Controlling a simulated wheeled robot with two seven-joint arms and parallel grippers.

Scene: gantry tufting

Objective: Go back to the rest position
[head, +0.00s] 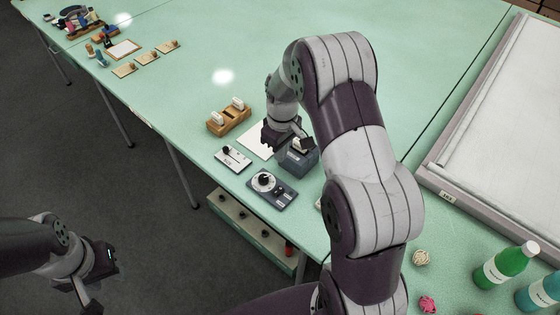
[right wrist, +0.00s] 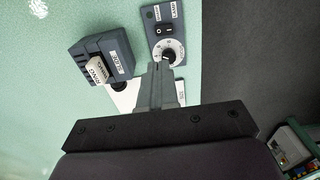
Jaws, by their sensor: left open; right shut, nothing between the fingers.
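My right arm reaches across the middle of the head view, and its gripper (head: 270,146) is low over the table beside a dark lever box (head: 301,156). In the right wrist view its fingers (right wrist: 160,72) are together and empty, their tips overlapping the lower edge of a dial panel (right wrist: 163,14). I cannot tell whether they touch it. The lever box (right wrist: 104,58) with its pale lever stands left of the fingers there. My left gripper (head: 104,288) is open and empty over the floor at the lower left, away from the table.
The green table (head: 190,90) holds a wooden block with two white pieces (head: 229,117), a white switch plate (head: 233,158) and the dial panel (head: 271,188). A framed white board (head: 500,130), a green bottle (head: 507,264) and yarn balls (head: 421,258) are at right. A drawer (head: 250,231) hangs under the table edge.

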